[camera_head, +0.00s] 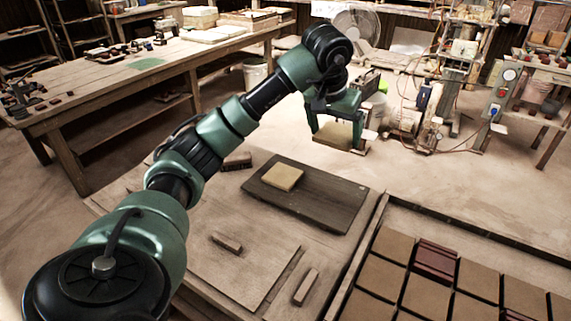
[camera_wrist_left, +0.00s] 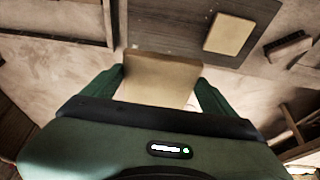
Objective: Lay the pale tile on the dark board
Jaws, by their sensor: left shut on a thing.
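My left gripper (camera_head: 337,130) is shut on a pale tile (camera_head: 333,133) and holds it in the air beyond the far side of the dark board (camera_head: 321,208). In the left wrist view the held tile (camera_wrist_left: 160,80) sits between the two green fingers of the gripper (camera_wrist_left: 160,85). The dark board lies flat on the work table, with bare room on its right part. Another pale tile (camera_head: 283,176) lies on its left part; this tile also shows in the left wrist view (camera_wrist_left: 229,34). My right gripper is in neither view.
A framed tray (camera_head: 377,215) of pale and dark red tiles is at the lower right. A long wooden bench (camera_head: 110,92) stands behind at left.

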